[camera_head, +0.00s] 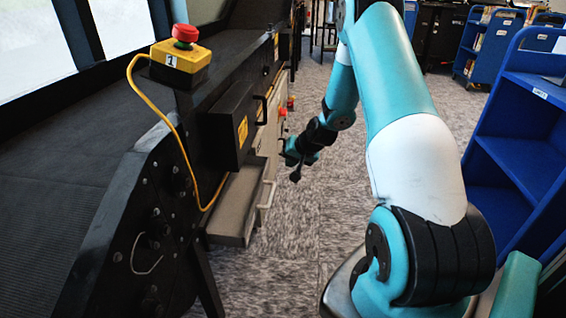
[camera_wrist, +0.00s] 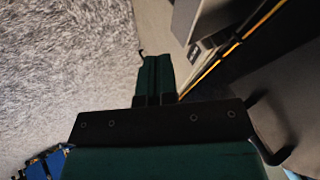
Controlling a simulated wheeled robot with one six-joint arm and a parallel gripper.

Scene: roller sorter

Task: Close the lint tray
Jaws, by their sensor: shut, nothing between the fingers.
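The lint tray (camera_head: 232,208) is a grey drawer low on the side of the black sorter. It is pulled out toward the aisle, with a pale bar handle (camera_head: 268,200) on its front. My gripper (camera_head: 288,156) is in the aisle, above and beyond the handle in the head view, apart from it. In the wrist view the green fingers (camera_wrist: 155,75) are together with nothing held. A grey boxy part (camera_wrist: 200,18) shows at the top there; I cannot tell whether it is the tray.
The sorter carries a red stop button (camera_head: 185,33) on a yellow box, and a yellow cable (camera_head: 160,110) hangs past the tray. A black box (camera_head: 230,125) sticks out above the tray. A blue book cart (camera_head: 520,150) stands at right. Carpet (camera_head: 300,235) is clear between.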

